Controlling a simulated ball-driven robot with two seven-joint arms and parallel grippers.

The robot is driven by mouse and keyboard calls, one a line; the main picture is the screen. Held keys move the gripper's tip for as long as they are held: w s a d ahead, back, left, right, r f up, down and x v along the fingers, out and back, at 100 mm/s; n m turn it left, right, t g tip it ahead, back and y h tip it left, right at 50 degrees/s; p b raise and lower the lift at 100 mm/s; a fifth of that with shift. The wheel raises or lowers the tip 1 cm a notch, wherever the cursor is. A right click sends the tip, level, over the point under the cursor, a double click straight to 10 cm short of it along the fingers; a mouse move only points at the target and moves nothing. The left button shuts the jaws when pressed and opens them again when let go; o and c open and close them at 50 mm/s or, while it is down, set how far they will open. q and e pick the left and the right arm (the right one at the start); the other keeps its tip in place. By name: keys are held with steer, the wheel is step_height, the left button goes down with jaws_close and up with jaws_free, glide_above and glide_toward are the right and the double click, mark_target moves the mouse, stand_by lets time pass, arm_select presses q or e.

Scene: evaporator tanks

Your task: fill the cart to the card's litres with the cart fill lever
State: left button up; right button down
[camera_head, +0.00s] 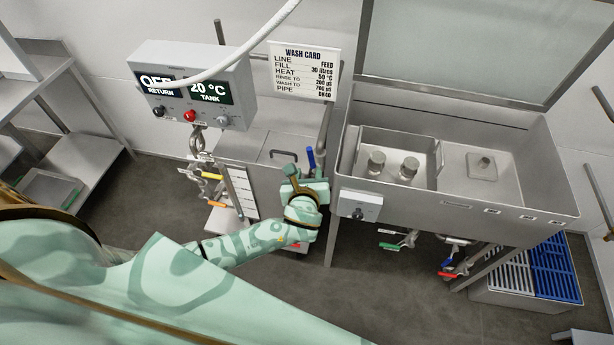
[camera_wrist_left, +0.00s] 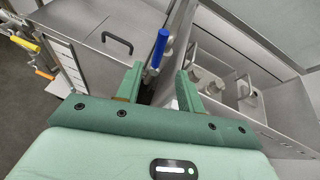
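A lever with a blue handle (camera_head: 310,157) stands upright at the right side of the steel cart (camera_head: 262,152). In the left wrist view the blue handle (camera_wrist_left: 157,48) shows just beyond the gap between my fingers, nearer the left finger. I cannot tell whether they touch. My left gripper (camera_head: 305,180) is open and empty there, its fingers apart in the wrist view (camera_wrist_left: 160,76). The wash card (camera_head: 303,72) reads FEED line, fill 30 litres, heat 50 °C. A white level scale (camera_head: 242,192) is on the cart's front, its reading too small to tell. My right gripper is out of view.
A control box (camera_head: 195,85) shows OFF return and 20 °C tank. Yellow and orange handles (camera_head: 213,177) sit left of the scale. A steel sink (camera_head: 460,165) stands right, with green (camera_head: 388,246) and red levers (camera_head: 447,274) below. Floor between shelf and cart is clear.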

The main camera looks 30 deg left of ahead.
arm_select(q)
steer(key=v, duration=0.4)
steer(key=shift+w, duration=0.1)
stand_by(3.1)
